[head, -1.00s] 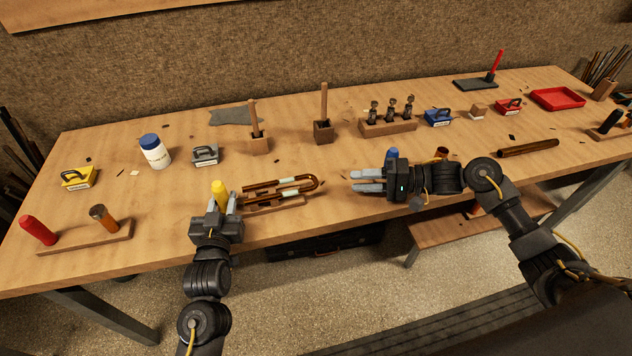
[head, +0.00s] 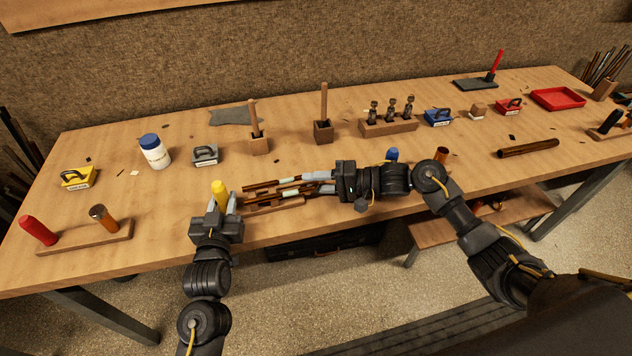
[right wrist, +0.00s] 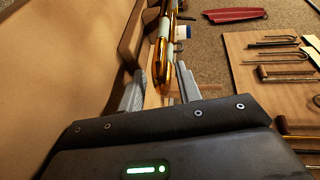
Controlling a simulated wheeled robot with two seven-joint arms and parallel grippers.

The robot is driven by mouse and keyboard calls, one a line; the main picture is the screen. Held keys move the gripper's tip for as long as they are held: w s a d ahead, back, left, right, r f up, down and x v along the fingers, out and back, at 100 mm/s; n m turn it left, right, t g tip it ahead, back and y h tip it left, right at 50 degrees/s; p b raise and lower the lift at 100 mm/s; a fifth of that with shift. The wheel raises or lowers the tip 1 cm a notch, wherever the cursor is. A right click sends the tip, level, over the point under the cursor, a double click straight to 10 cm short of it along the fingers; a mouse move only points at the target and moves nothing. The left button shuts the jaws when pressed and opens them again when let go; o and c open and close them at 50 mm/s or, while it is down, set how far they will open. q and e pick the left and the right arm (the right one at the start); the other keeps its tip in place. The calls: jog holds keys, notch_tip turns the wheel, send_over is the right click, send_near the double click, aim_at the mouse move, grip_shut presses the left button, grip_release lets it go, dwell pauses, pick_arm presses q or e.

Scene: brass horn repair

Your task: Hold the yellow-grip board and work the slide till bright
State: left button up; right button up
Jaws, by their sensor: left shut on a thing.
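The yellow grip (head: 219,188) stands at the left end of the wooden board (head: 268,207), near the table's front edge. My left gripper (head: 226,203) is shut on this yellow grip. The brass slide (head: 262,186), two dark-gold tubes with a pale band, lies along the board. Its bow end on the right is mostly hidden by my right gripper (head: 318,183). In the right wrist view the shiny slide (right wrist: 164,65) reaches between the two fingers of my right gripper (right wrist: 160,90). Those fingers are apart, with gaps seen beside the tube.
A blue grip (head: 392,154) stands just behind my right wrist. Yellow (head: 77,178), grey (head: 205,155) and blue (head: 438,117) handled blocks stand farther back.

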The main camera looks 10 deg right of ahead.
grip_shut()
jog(key=shift+a, duration=0.1)
jog(key=a, duration=0.3)
jog(key=shift+a, duration=0.4)
grip_release()
jog(key=shift+d, duration=0.1)
jog(key=shift+d, duration=0.1)
